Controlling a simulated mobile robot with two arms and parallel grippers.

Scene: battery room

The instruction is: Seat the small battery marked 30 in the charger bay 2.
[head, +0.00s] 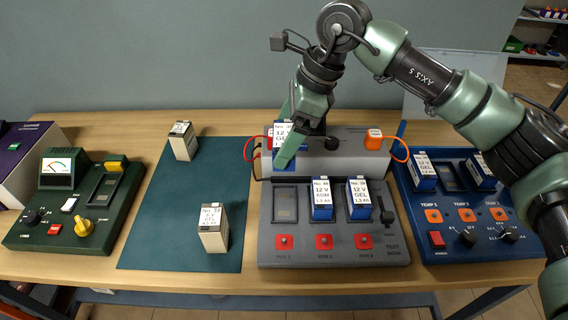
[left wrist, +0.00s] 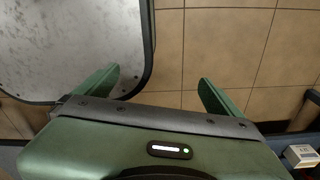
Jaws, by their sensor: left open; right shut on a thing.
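My right gripper (head: 297,138) is shut on a blue battery (head: 281,129) with a white label, above the back left of the grey unit. The finger hides part of the battery, and I cannot read its full number. The grey unit (head: 335,256) has an empty left bay (head: 286,203) and blue batteries in its middle (head: 322,199) and right (head: 358,196) bays. The blue unit (head: 480,252) holds a battery (head: 423,172) on the left and another (head: 481,171) on the right, with an open bay (head: 452,177) between. My left gripper (left wrist: 158,92) is open and empty over the floor.
Two cream batteries stand on the teal mat (head: 150,225), one at the back (head: 183,141) and one in front (head: 214,228). A green meter unit (head: 75,205) stands left of the mat. An orange-capped part (head: 374,139) with a cable is on the grey unit's back.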

